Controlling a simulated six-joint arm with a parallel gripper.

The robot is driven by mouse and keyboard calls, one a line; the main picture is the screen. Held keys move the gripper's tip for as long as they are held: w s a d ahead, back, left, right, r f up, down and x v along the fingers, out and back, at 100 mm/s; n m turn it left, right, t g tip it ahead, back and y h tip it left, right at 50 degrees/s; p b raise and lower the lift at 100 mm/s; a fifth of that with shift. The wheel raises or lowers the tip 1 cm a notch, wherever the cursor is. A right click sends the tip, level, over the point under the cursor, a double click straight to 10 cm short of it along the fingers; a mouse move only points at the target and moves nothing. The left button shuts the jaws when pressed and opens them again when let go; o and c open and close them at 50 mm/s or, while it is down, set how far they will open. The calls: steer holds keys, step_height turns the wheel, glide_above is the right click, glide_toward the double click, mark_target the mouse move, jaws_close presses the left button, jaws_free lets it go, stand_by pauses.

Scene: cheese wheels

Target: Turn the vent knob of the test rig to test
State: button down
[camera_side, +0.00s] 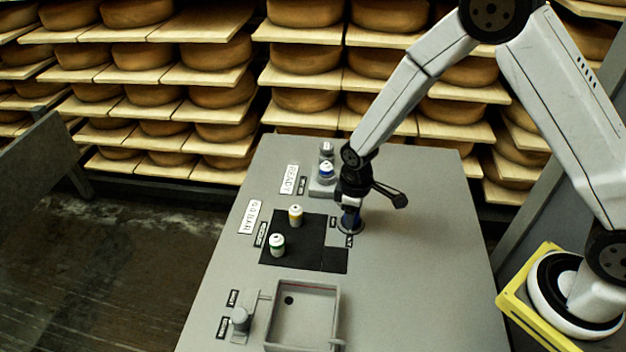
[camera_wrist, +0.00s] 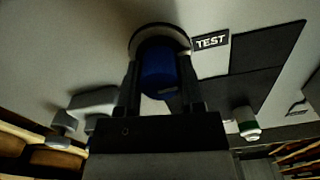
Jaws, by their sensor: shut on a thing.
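The vent knob (camera_side: 349,219) is a blue upright cylinder on a round grey base, on the grey bench right of the black mat. It also shows in the wrist view (camera_wrist: 159,68), standing between my fingers. My gripper (camera_side: 350,208) points down from above and is shut on the knob; the wrist view shows one finger on each side (camera_wrist: 160,88). A TEST label (camera_wrist: 210,41) lies right of the knob in the wrist view. A small pale mark shows on the knob's near edge; I cannot tell which label the knob points to.
Two white canisters, one yellow-banded (camera_side: 295,215) and one green-banded (camera_side: 277,246), stand on the black mat (camera_side: 310,240). A blue-banded canister (camera_side: 326,171) stands in a grey holder behind. A grey basin (camera_side: 337,300) and a small clamp (camera_side: 240,319) are in front. The bench's right side is clear.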

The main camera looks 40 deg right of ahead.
steer(key=shift+c, duration=1.1)
jaws_free()
steer(key=shift+r, duration=0.15)
steer(key=shift+r, duration=3.8)
steer(key=shift+s+d+r+m, duration=0.3)
steer(key=shift+s+r, duration=0.1)
steer(key=shift+r, duration=0.05)
steer(key=s+d+r+m+t, duration=0.1)
steer(key=s+d+r+m, duration=0.1)
steer(key=s, duration=0.4)
steer(key=s+d+r+m+t, duration=0.1)
steer(key=s+d+r+m, duration=0.2)
steer(key=s+m, duration=0.1)
steer(key=shift+s+d+r+t, duration=0.3)
steer(key=shift+s+d+r, duration=0.05)
steer(key=shift+s, duration=0.5)
